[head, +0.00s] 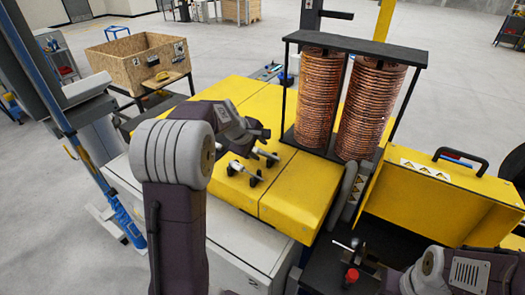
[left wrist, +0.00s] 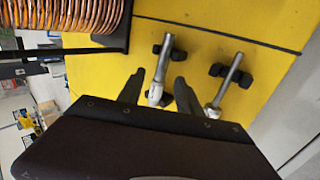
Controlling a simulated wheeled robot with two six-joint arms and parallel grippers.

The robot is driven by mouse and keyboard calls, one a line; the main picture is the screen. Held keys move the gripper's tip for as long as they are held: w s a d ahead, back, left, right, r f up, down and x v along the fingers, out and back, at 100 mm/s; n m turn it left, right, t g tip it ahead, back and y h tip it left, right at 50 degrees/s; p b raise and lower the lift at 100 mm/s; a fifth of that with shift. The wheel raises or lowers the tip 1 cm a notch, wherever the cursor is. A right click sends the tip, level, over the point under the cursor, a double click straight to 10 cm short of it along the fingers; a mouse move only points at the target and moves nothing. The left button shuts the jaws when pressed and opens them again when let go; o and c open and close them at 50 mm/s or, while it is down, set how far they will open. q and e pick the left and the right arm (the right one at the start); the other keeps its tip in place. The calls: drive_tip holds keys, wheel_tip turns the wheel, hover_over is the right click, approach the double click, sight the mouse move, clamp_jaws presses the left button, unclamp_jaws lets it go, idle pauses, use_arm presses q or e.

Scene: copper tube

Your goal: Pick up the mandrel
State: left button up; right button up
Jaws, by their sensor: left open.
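Two silver mandrels lie on black holders on the yellow bench top. In the left wrist view the one nearer the coils (left wrist: 165,62) runs between my open left fingers (left wrist: 159,82), with its lower end near them. The other mandrel (left wrist: 228,80) lies to the right, outside the fingers. In the head view my left gripper (head: 256,140) is over the far mandrel, partly hiding it; the near mandrel (head: 245,173) shows clear of it. I cannot tell whether the fingers touch the mandrel. Part of my right arm shows at the lower right; its fingers are not visible.
A black rack with two tall copper coils (head: 318,100) stands behind the mandrels on the yellow bench (head: 299,190). A raised yellow cover (head: 440,205) and a red knob (head: 352,275) are at the right. A wooden crate (head: 135,65) stands at the back left.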

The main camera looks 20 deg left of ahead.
sight(263, 153)
use_arm(q)
drive_tip(key=shift+w+d+f, duration=0.2)
drive_tip(key=shift+w+f, duration=0.25)
drive_tip(key=shift+f, duration=0.1)
drive_tip(key=shift+w+a+f, duration=0.1)
drive_tip(key=shift+w+f, duration=0.15)
drive_tip(key=shift+f, duration=0.4)
drive_tip(key=shift+w, duration=0.1)
clamp_jaws()
drive_tip(key=shift+r, duration=0.1)
